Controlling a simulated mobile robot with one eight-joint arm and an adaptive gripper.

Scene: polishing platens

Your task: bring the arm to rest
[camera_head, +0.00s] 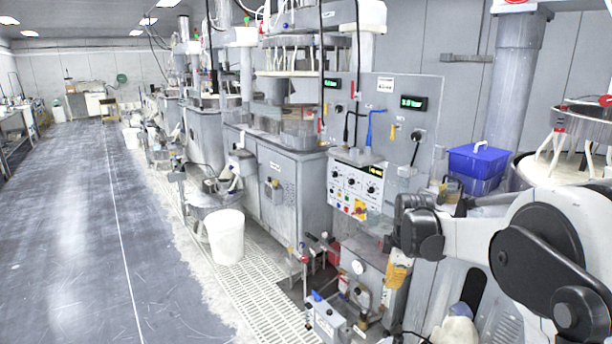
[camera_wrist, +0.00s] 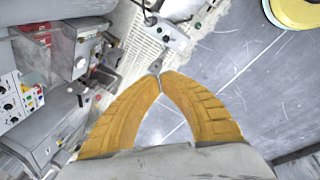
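My gripper has two ribbed orange fingers; in the wrist view (camera_wrist: 160,76) their tips meet, with nothing seen held between them. The gripper also shows in the head view (camera_head: 391,300), small and pointing down beside the grey machine with a gauge. My white and black arm comes in from the right of the head view and is bent, with the gripper hanging below the wrist. The floor lies below the fingertips in the wrist view.
A control panel (camera_head: 356,184) with knobs stands left of my wrist. A blue box (camera_head: 477,160) sits behind my arm. A small grey box (camera_head: 326,318) with fittings is low in front. A white bucket (camera_head: 226,237) stands by the floor grating. The floor (camera_head: 75,235) at left is clear.

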